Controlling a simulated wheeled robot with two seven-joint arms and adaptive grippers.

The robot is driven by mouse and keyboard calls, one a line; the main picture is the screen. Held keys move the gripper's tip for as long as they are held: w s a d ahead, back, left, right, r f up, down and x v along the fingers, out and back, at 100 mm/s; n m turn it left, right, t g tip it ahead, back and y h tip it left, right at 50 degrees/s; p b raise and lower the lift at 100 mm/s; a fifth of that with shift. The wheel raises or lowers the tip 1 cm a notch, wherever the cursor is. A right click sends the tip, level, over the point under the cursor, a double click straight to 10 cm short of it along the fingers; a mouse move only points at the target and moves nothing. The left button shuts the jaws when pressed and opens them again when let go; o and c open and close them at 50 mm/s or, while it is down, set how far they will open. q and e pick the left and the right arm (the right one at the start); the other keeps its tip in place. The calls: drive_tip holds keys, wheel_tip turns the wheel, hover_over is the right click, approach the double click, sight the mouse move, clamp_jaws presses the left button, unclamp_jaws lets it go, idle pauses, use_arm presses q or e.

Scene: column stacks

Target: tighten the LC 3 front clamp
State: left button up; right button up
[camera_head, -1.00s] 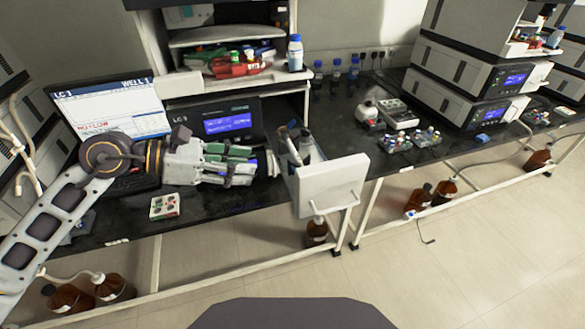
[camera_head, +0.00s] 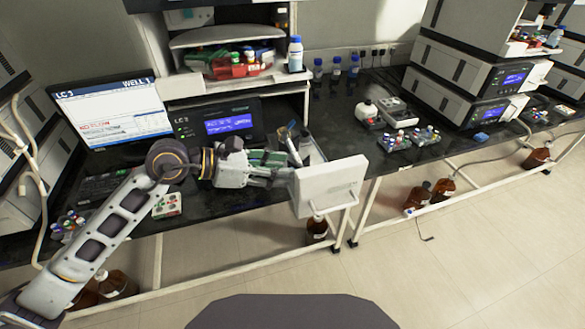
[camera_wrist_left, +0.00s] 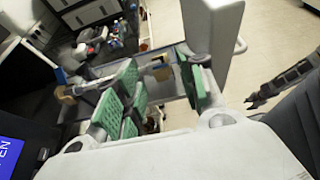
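The LC 3 module (camera_head: 218,124) stands on the black bench in the head view, its blue display lit. Its label is small and hard to read. My left gripper (camera_head: 287,174) is at the drawer's left side, behind the panel. In the left wrist view its green-padded fingers (camera_wrist_left: 158,90) are spread apart, with the drawer interior seen between them. The front clamp cannot be made out. My right gripper (camera_wrist_left: 256,101) is small and dark at the wrist view's right.
A bottle with a blue cap (camera_head: 295,55) stands on the shelf above. Vial racks (camera_head: 410,138) stand further right.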

use_arm(q)
drive_tip(key=x, duration=0.3)
drive_tip(key=shift+d, duration=0.15)
drive_tip(key=shift+w+d+f, duration=0.1)
drive_tip(key=shift+d+f, duration=0.1)
drive_tip(key=shift+d, duration=0.1)
use_arm(e)
drive_tip(key=shift+s+a+r, duration=0.1)
drive_tip(key=shift+s+a, duration=0.15)
drive_tip(key=shift+a, duration=0.25)
drive_tip(key=shift+s+a, duration=0.25)
drive_tip(key=shift+a, duration=0.2)
